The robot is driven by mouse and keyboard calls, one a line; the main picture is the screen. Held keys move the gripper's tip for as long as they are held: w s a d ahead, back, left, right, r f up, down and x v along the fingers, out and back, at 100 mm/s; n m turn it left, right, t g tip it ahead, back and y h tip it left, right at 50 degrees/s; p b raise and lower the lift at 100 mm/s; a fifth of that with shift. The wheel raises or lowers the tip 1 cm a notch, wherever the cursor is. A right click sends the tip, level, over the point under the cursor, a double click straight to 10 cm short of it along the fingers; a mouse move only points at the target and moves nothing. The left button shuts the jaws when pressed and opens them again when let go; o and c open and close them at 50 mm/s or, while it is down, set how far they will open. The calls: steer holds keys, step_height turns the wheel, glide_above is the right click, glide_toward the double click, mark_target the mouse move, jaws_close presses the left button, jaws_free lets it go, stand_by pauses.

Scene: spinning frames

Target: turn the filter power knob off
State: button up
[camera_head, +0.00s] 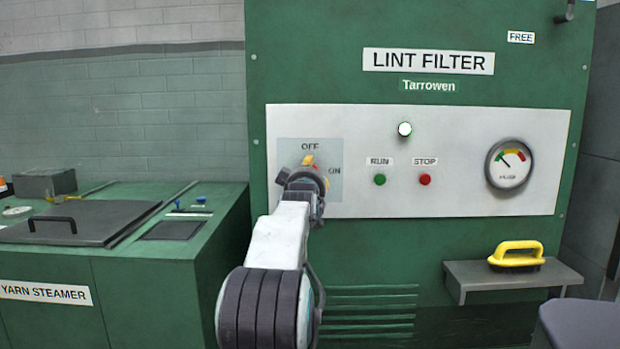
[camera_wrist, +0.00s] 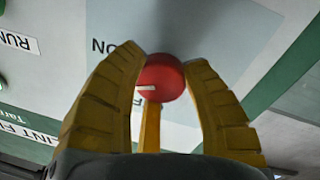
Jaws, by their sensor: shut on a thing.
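The filter power knob is round and red with a short white mark; in the wrist view (camera_wrist: 162,74) it sits between my gripper's two yellow fingertips (camera_wrist: 165,62). My gripper is shut on it. A narrow yellow piece shows below the knob. In the head view my gripper (camera_head: 314,171) is at the pale blue knob plate (camera_head: 291,152), and only a little red shows of the knob. The plate has OFF at its top and ON at its right. The OFF letters are partly hidden in the wrist view. I cannot tell exactly which label the mark points to.
The green lint filter cabinet (camera_head: 450,85) carries a lit white lamp (camera_head: 404,129), a green RUN button (camera_head: 379,180), a red STOP button (camera_head: 425,180) and a gauge (camera_head: 509,165). A yellow-handled brush (camera_head: 516,252) lies on a shelf at right. A yarn steamer (camera_head: 140,295) stands at left.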

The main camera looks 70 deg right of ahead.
steer(key=shift+d+f+n, duration=0.1)
steer(key=shift+f+n, duration=0.3)
steer(key=shift+n, duration=0.3)
steer(key=o, duration=1.2)
steer(key=shift+r, duration=0.2)
steer(key=shift+v, duration=6)
